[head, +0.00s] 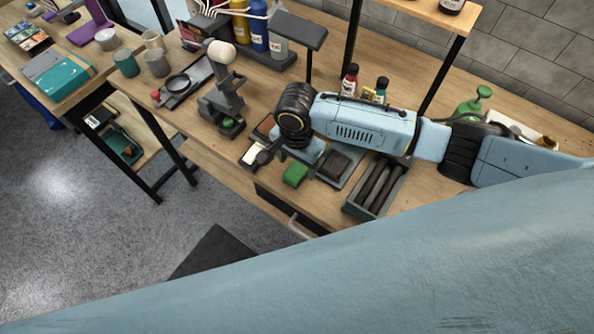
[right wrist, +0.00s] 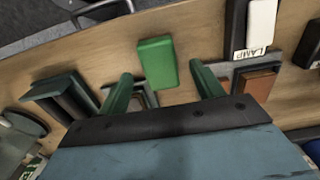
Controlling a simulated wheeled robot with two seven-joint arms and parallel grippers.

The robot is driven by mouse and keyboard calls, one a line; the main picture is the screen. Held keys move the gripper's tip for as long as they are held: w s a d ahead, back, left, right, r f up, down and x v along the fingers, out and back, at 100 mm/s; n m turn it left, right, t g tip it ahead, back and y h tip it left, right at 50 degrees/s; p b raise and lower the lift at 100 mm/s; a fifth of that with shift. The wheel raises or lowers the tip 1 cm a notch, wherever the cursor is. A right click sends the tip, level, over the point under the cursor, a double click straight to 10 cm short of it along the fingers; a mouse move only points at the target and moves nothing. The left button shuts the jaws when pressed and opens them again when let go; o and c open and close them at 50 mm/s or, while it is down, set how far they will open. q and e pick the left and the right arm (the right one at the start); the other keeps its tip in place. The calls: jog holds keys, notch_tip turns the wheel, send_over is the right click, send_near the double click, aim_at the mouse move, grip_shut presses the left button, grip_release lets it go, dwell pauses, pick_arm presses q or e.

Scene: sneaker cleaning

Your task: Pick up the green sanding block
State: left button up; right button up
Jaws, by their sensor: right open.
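The green sanding block (head: 295,173) lies on the wooden workbench (head: 225,165) near its front edge. In the right wrist view the block (right wrist: 157,63) lies flat, ahead of and between the two green fingers. My right gripper (right wrist: 161,72) is open and empty, with a finger to either side of the block's near end. I cannot tell its exact height above the bench. In the head view my right wrist hangs just behind the block and hides the fingertips. My left gripper is not in view.
A grey tray of dark rods (head: 377,187) and a dark block on a grey holder (head: 336,163) stand right of the sanding block. A white block (head: 253,152) and a brown block (head: 265,127) lie to its left. A drawer handle (head: 299,228) sticks out below the bench.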

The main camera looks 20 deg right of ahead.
aim_at(297, 169)
notch_tip(297, 169, down, 2)
jog(key=shift+f, duration=0.1)
jog(key=c, duration=1.2)
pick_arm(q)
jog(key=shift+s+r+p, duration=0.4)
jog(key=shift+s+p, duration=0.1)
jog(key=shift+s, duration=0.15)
pick_arm(e)
jog(key=shift+o, duration=0.2)
notch_tip(297, 169, up, 10)
